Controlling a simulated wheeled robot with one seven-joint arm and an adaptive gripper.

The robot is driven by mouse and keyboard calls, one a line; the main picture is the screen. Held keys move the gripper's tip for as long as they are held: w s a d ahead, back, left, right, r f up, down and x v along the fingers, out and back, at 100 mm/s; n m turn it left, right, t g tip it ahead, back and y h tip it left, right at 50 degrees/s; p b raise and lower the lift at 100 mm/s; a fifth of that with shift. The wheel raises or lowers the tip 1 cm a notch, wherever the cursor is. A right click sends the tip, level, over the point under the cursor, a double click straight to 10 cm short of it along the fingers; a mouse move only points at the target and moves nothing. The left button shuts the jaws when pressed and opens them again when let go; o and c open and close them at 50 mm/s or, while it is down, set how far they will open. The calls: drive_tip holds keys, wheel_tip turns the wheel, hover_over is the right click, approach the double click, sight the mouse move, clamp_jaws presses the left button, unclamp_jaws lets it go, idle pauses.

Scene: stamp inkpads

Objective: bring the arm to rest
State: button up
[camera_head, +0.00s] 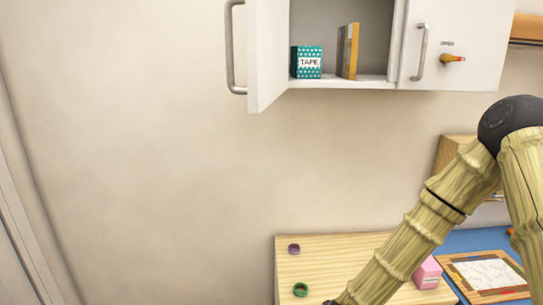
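My arm (425,225), with bamboo-like links and a dark joint, comes in from the right edge and slants down to the left across the desk. Its lower end leaves the picture at the bottom, so my gripper is out of sight. A small round purple inkpad or tin (294,249) lies on the desk at the left. A round green one (300,289) lies nearer, just left of the arm's lower end.
A wooden desk (330,255) has a blue mat (470,241) at right, a framed sheet (488,272) and a pink block (428,273). Above hangs a white cabinet with its left door (267,55) open, holding a TAPE box (307,62) and a yellow book (348,51).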

drive_tip(key=s+d+f+n+g, duration=0.2)
drive_tip(key=s+f+n, duration=0.2)
drive_tip(key=s, duration=0.7)
drive_tip(key=s+d+f+n+g, duration=0.2)
drive_tip(key=s+f+n, duration=0.2)
drive_tip(key=s+f, duration=0.5)
drive_tip(key=s+d+f+n+g, duration=0.2)
drive_tip(key=s+f, duration=0.4)
drive_tip(key=s, duration=0.8)
drive_tip(key=shift+d+f+n+g, duration=0.25)
drive_tip(key=shift+n+g, duration=0.35)
drive_tip(key=shift+n, duration=0.5)
drive_tip(key=shift+s, duration=0.4)
drive_tip(key=shift+c, duration=0.6)
